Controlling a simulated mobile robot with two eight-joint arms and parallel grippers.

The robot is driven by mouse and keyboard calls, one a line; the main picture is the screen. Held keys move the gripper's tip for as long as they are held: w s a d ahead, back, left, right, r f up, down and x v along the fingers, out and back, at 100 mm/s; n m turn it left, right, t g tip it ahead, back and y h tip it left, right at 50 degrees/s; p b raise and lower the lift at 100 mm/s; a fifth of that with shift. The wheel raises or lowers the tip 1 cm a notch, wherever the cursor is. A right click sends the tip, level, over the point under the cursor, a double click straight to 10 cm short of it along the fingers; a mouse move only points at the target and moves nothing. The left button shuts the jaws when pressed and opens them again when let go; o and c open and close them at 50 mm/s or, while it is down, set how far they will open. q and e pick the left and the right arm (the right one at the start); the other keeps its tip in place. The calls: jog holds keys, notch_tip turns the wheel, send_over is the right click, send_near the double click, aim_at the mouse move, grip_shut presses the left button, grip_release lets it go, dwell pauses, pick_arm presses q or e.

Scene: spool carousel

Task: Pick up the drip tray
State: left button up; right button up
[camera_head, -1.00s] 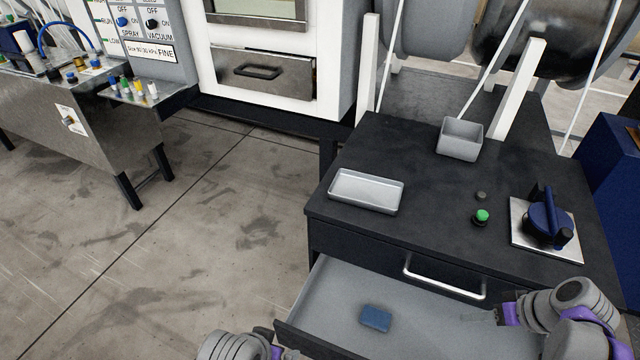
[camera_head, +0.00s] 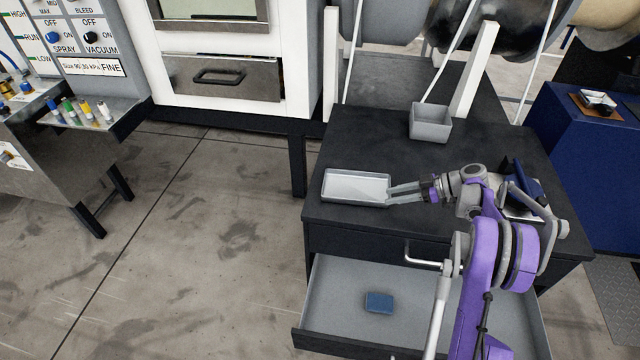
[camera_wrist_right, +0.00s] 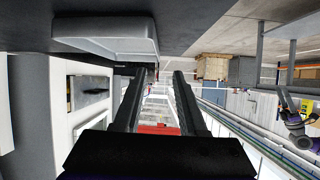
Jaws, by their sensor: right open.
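The drip tray (camera_head: 355,186) is a shallow, light grey rectangular tray. It lies flat near the left edge of the black cabinet top (camera_head: 330,214). My right gripper (camera_head: 391,192) is open, its two fingers pointing left at the tray's right end. The fingertips are at or very close to the tray's right rim; I cannot tell whether they touch it. In the right wrist view the tray (camera_wrist_right: 105,46) shows at the upper left, with the open fingers (camera_wrist_right: 165,75) beside it and nothing between them. My left gripper is not in view.
A grey square bin (camera_head: 430,124) stands behind the tray. An open drawer (camera_head: 335,300) below holds a blue block (camera_head: 379,302). A blue-handled device (camera_head: 522,185) is partly hidden behind my right arm. The cabinet top between tray and bin is clear.

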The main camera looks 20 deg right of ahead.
aim_at(356, 188)
jog(key=shift+w+a+f, duration=0.15)
jog(key=shift+w+a, duration=0.05)
jog(key=shift+w, duration=0.35)
jog(key=x, duration=1)
jog(key=shift+w+a, duration=0.1)
jog(key=shift+a, duration=0.15)
grip_shut()
dwell(0.7)
